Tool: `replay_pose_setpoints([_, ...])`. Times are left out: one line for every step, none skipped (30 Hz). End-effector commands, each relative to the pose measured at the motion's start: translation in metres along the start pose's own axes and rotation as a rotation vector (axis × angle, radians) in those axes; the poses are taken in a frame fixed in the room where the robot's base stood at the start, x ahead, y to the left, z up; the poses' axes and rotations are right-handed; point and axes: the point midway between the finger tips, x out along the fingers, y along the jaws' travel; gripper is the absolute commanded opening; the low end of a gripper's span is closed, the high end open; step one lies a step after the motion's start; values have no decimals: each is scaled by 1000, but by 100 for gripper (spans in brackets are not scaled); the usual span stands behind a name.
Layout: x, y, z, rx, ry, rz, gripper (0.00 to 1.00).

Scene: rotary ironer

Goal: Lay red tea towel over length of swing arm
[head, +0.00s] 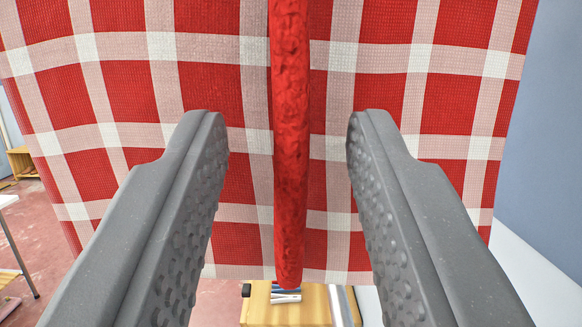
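A red and white checked tea towel (390,90) fills most of the head view, spread wide beyond the fingertips, its lower edge showing near the bottom. I cannot tell whether this bar is the swing arm or a rolled part of cloth. My gripper (288,125) is open, with one grey finger on each side of the bar and a clear gap to both. What holds the towel up is out of view.
Below the towel, a wooden surface (262,312) carries small blue and white items (286,294). A white table (8,202) stands at the left on a reddish floor (40,235), with a wooden box (20,162) farther back. A blue-grey wall (545,130) is at the right.

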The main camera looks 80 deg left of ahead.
Motion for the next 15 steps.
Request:
replay_pose_setpoints([0,0,0,0,0,0,33])
replay_pose_setpoints([0,0,0,0,0,0,33])
replay_pose_setpoints([0,0,0,0,0,0,33])
replay_pose_setpoints([-1,0,0,0,0,0,33])
replay_pose_setpoints([-2,0,0,0,0,0,33])
replay_pose_setpoints([-4,0,0,0,-1,0,33])
replay_pose_setpoints([-6,0,1,0,-1,1,33])
replay_pose_setpoints([-9,0,1,0,-1,1,33])
replay_pose_setpoints([-14,1,1,0,0,1,33])
replay_pose_setpoints([-18,1,1,0,0,1,33])
replay_pose_setpoints([-23,1,0,-1,0,2,33])
replay_pose_setpoints([-30,1,0,-1,0,3,33])
replay_pose_setpoints([-36,2,1,-2,0,4,33])
replay_pose_setpoints([-42,2,1,-2,-1,5,33])
replay_pose_setpoints([-51,2,1,-2,-1,4,33])
